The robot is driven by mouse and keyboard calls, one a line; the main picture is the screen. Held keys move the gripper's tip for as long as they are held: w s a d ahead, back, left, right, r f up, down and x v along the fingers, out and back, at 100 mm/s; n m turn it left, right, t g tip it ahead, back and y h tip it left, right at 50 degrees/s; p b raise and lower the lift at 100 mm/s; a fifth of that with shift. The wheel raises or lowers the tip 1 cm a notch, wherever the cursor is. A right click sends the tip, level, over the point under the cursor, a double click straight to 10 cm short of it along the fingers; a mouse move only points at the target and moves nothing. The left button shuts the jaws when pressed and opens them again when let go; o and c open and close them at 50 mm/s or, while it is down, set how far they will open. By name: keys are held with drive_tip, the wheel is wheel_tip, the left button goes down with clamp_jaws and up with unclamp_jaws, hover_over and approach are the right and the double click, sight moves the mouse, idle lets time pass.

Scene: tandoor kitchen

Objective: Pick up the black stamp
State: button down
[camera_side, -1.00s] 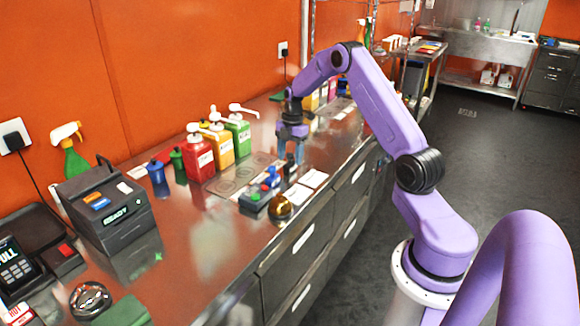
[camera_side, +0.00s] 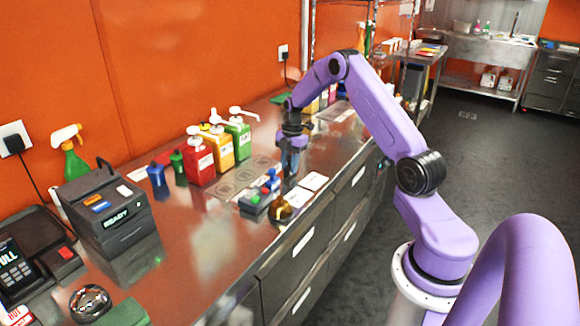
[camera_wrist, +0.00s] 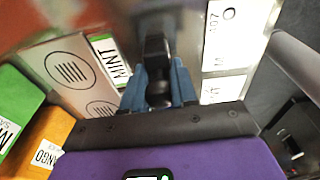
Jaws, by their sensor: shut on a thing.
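My gripper (camera_side: 291,168) points down over the steel counter in the side view, just behind the tray with the coloured stamps. In the wrist view my gripper (camera_wrist: 158,90) has its blue fingers closed around the dark handle of the black stamp (camera_wrist: 156,48). The stamp's far part is blurred there. In the side view the fingers mostly hide the stamp, and I cannot tell whether its base touches the counter.
A grey tray (camera_side: 247,208) with coloured stamps and a brass bell (camera_side: 281,212) stand close in front. White cards (camera_side: 313,181) lie to the right. A mat with printed circles (camera_side: 226,191) lies to the left, near red, yellow and green pump bottles (camera_side: 237,134).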

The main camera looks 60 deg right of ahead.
sight(290, 157)
drive_tip(key=shift+r, duration=0.55)
wheel_tip(290, 157, up, 2)
drive_tip(key=shift+r, duration=0.15)
drive_tip(key=s+a+r, duration=0.6)
drive_tip(key=s+r, duration=0.3)
drive_tip(key=s, duration=0.3)
drive_tip(key=shift+s+a+r, duration=0.2)
drive_tip(key=shift+a+r, duration=0.05)
drive_tip(key=shift+r, duration=0.05)
